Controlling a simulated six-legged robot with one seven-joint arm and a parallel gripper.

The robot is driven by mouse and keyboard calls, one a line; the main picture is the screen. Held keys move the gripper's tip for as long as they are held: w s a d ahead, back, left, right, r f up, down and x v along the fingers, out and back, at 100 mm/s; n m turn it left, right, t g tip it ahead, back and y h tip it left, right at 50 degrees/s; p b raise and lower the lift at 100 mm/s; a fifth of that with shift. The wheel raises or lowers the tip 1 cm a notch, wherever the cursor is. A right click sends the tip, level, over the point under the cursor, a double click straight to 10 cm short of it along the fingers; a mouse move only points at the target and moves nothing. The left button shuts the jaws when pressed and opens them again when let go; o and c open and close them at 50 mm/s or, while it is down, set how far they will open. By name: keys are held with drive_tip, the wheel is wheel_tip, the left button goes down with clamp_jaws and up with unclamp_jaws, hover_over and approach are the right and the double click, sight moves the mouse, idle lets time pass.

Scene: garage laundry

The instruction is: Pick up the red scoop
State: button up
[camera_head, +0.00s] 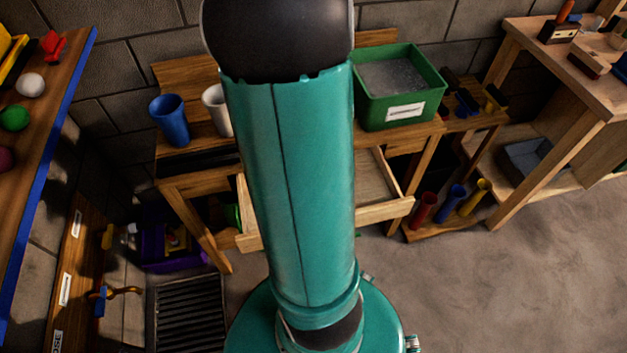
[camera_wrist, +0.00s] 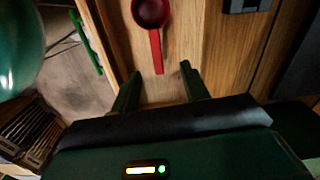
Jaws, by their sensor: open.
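The red scoop (camera_wrist: 153,14) lies on a wooden surface (camera_wrist: 185,50) in the wrist view, at the top centre. Its round bowl is partly cut off by the upper edge, and its straight handle points down toward my gripper. My gripper (camera_wrist: 158,82) is open, with two dark green fingers set apart. The lower end of the handle is a little above the gap between the fingertips in the picture, with nothing seen between them. In the head view my teal arm covers the middle, and neither the scoop nor my gripper can be made out there.
A wooden bench holds a blue cup (camera_head: 170,120), a white cup (camera_head: 217,108) and a green bin (camera_head: 398,112) of grey material. Its drawer (camera_head: 378,208) stands open. A dark slatted grate (camera_head: 188,315) lies at lower left. The concrete floor (camera_head: 500,290) at right is clear.

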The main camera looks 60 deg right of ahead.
drive_tip(key=shift+m, duration=0.7)
drive_tip(key=f, duration=0.3)
drive_tip(key=s+f, duration=0.1)
drive_tip(key=f, duration=0.2)
drive_tip(key=s+d+f, duration=0.1)
drive_tip(key=f, duration=0.2)
drive_tip(key=shift+d, duration=0.1)
drive_tip(key=shift+f, duration=2.95)
clamp_jaws()
drive_tip(key=shift+r, duration=0.15)
